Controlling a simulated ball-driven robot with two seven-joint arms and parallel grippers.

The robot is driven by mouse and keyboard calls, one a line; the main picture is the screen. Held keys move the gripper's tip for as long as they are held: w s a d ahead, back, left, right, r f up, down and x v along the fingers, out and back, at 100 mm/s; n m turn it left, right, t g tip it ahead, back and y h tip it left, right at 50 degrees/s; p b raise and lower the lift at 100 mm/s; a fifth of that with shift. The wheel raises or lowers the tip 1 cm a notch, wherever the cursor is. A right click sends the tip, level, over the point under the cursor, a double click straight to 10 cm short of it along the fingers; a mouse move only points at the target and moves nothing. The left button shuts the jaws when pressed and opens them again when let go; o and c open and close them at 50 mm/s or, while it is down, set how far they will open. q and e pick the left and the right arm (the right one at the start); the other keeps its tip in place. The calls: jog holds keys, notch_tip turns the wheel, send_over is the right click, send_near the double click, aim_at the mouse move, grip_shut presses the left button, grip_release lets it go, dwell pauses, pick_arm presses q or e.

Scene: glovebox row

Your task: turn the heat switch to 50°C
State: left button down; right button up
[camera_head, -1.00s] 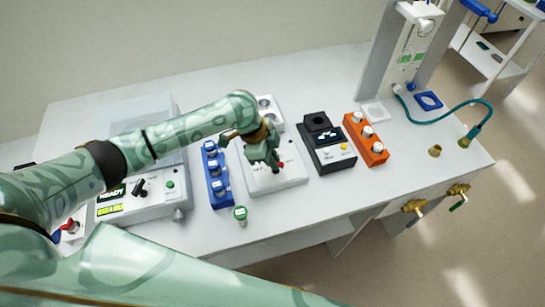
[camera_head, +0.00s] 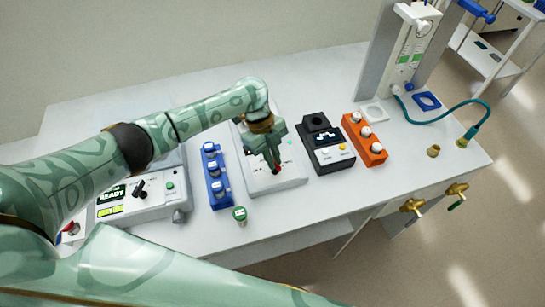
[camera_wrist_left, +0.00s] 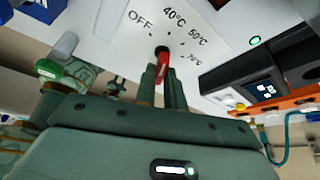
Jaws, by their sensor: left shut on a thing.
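The heat switch is a small red lever (camera_wrist_left: 162,66) on a white hotplate unit (camera_head: 288,182). In the left wrist view its dial plate (camera_wrist_left: 205,18) shows OFF, 40°C, 50°C and 70°C, with dots around the pivot. My left gripper (camera_wrist_left: 163,85) is shut on the red lever, with a dark green finger on each side of it. In the head view the same gripper (camera_head: 272,167) reaches down onto the front part of the unit. The fingers hide part of the lever, and I cannot tell which mark it points at. My right gripper is not in view.
A blue rack (camera_head: 214,180) with capped vials stands left of the unit, and a green-capped vial (camera_head: 240,214) stands in front. A black device (camera_head: 325,145) and an orange rack (camera_head: 364,140) stand to the right. The front table edge is close by.

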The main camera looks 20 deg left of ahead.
pick_arm(q)
jog(key=shift+m, duration=0.3)
jog(key=c, duration=1.5)
grip_release()
jog(key=p+v, duration=0.1)
jog(key=v, duration=0.7)
jog(key=p+v, duration=0.1)
jog(key=v, duration=0.7)
jog(key=shift+w+r+p, duration=0.15)
jog(key=shift+w+p, duration=0.1)
jog(key=shift+p, duration=0.1)
